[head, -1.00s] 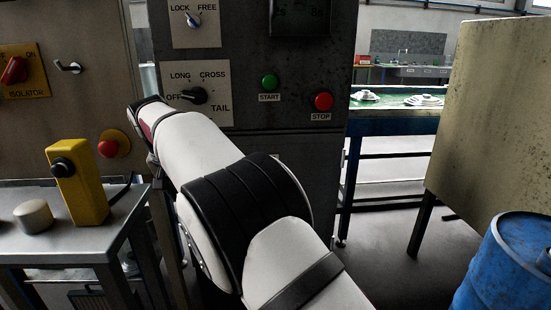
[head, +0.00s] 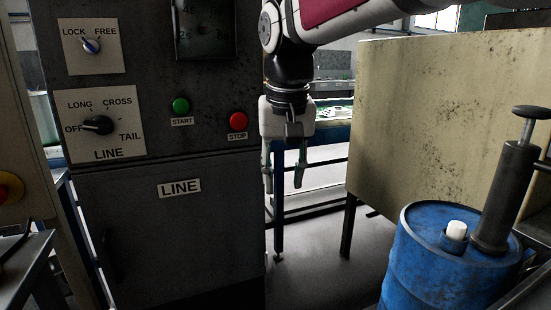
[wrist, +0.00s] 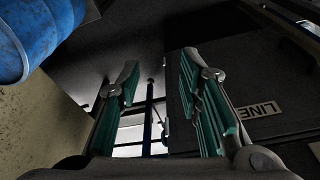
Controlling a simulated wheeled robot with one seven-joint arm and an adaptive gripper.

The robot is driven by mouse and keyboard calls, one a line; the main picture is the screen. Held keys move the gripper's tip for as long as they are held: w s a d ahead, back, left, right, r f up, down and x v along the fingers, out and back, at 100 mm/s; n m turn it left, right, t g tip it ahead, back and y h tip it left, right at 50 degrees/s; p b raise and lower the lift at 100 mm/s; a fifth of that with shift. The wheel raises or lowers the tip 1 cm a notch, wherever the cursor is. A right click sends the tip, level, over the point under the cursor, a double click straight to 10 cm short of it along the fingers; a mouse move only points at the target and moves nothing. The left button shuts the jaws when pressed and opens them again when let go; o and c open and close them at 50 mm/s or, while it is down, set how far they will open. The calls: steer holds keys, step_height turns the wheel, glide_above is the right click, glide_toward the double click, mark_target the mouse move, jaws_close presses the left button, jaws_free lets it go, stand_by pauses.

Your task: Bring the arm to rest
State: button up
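My gripper (head: 284,180) hangs below my white wrist in the head view, pointing down, just right of the grey line cabinet (head: 185,235). In the wrist view the two green-padded fingers (wrist: 160,105) stand apart with nothing between them. My arm comes in from the top right and bends downward at a joint above the wrist. The fingers appear clear of the cabinet and of the beige panel (head: 430,120), though the exact gap cannot be told.
The cabinet carries a LOCK/FREE switch (head: 91,46), a line selector (head: 98,125), a green start button (head: 181,105) and a red stop button (head: 237,121). A blue drum (head: 425,265) with a pump (head: 505,195) stands front right. Open floor (head: 310,250) lies between.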

steer(key=s+d, duration=0.7)
steer(key=s+d+f, duration=0.4)
steer(key=s, duration=0.4)
steer(key=s+d+f+m+g, duration=0.1)
steer(key=s+d+f, duration=0.25)
steer(key=s, duration=0.45)
steer(key=s+d+f, duration=0.3)
steer(key=s+d, duration=0.1)
steer(key=s, duration=0.4)
step_height(320, 180, up, 20)
steer(key=t+p, duration=0.3)
steer(key=p, duration=1.5)
steer(key=shift+s+a+p, duration=0.25)
steer(key=shift+s+p, duration=0.05)
steer(key=shift+s, duration=0.05)
steer(key=shift+f, duration=0.1)
